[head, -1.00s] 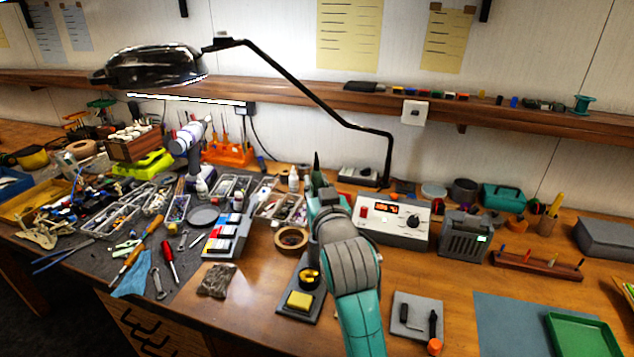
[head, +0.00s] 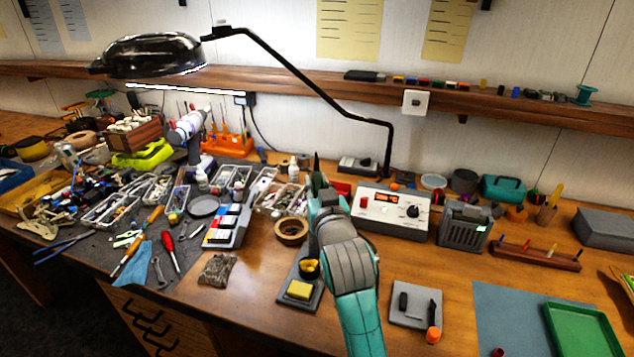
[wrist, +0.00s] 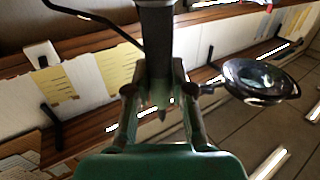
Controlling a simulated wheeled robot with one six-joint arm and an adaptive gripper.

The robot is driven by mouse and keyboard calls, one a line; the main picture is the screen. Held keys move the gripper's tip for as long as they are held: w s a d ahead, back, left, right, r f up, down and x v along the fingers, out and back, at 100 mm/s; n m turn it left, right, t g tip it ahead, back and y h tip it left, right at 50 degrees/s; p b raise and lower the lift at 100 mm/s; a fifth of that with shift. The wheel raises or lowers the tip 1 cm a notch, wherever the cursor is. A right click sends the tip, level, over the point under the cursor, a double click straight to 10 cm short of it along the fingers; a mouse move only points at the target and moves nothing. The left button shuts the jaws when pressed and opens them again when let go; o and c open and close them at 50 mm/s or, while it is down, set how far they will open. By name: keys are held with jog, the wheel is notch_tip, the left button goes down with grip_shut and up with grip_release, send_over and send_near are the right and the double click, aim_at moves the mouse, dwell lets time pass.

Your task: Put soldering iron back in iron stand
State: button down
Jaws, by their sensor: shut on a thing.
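The iron stand (head: 316,298) lies on the bench, left of my arm in the head view. It has a dark base, a yellow sponge (head: 299,290) and a black-and-yellow holder (head: 309,268) partly hidden by my arm. My gripper (wrist: 157,105) is shut on a dark rod with a pointed end, which appears to be the soldering iron (wrist: 156,45). In the head view my arm hides most of my gripper and the iron. A dark pointed tip (head: 316,163) shows above my wrist, over the bench behind the stand.
A soldering station (head: 393,213) with a lit orange display stands right of my arm. A tape roll (head: 291,231) and a colored-block rack (head: 226,227) stand left. A black lamp (head: 150,55) hangs above.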

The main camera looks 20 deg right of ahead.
jog(key=shift+f, duration=2.2)
jog(key=c, duration=0.5)
grip_release()
jog(key=shift+c, duration=0.2)
jog(key=shift+s, duration=0.1)
jog(key=s+r, duration=0.2)
jog(key=s, duration=0.4)
jog(key=shift+s+a, duration=0.4)
dwell(0.6)
